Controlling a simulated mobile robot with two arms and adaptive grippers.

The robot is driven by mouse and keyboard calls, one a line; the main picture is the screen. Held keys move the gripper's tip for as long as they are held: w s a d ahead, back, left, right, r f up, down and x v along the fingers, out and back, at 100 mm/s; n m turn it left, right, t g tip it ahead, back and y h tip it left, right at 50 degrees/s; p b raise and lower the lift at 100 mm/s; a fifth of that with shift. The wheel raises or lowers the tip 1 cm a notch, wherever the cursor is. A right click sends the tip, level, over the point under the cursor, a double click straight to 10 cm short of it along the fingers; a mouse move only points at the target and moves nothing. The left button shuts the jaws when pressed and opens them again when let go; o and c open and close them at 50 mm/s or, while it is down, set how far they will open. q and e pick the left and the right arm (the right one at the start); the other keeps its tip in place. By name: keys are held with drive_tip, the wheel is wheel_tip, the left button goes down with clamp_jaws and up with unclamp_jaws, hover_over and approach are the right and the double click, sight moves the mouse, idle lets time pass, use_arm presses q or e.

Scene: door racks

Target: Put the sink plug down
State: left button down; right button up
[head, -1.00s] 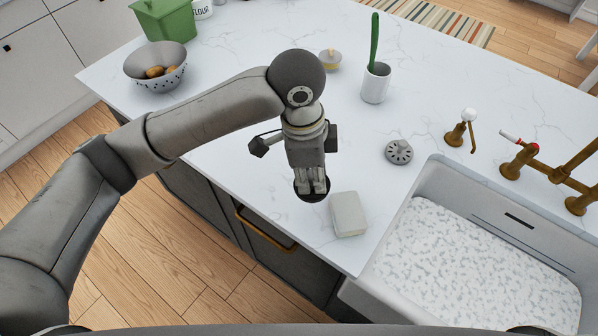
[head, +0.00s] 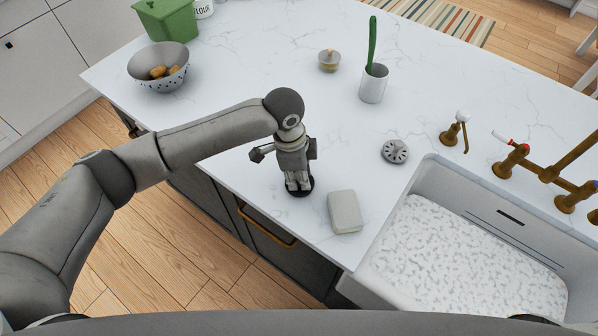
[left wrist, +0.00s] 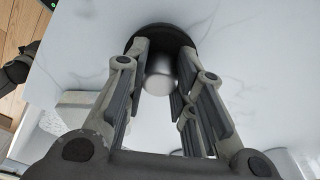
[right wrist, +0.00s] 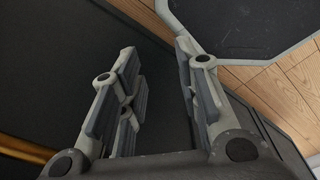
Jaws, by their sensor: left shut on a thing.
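The sink plug (head: 308,190) is a dark round disc with a silvery knob. My left gripper (head: 298,184) points down over the counter near its front edge and is shut on the plug's knob. In the left wrist view the knob (left wrist: 160,77) sits between the fingers and the dark disc (left wrist: 158,31) lies beyond the fingertips. The disc is at or just above the white counter (head: 255,110); I cannot tell if it touches. My right gripper (right wrist: 157,55) is open and empty beside a dark cabinet front, and is outside the head view.
A pale soap-like block (head: 344,211) lies close to the right of the plug. A grey sink strainer (head: 395,151) and the white sink (head: 390,265) are farther right. A colander (head: 158,66), a small lidded pot (head: 329,61) and a brush cup (head: 373,84) stand farther back.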

use_arm(q)
drive_tip(key=shift+f, duration=0.15)
drive_tip(key=c, duration=1.2)
unclamp_jaws()
wheel_tip(320, 180, up, 12)
drive_tip(key=a+b, duration=0.1)
drive_tip(key=b, duration=0.1)
drive_tip(key=shift+a, duration=0.2)
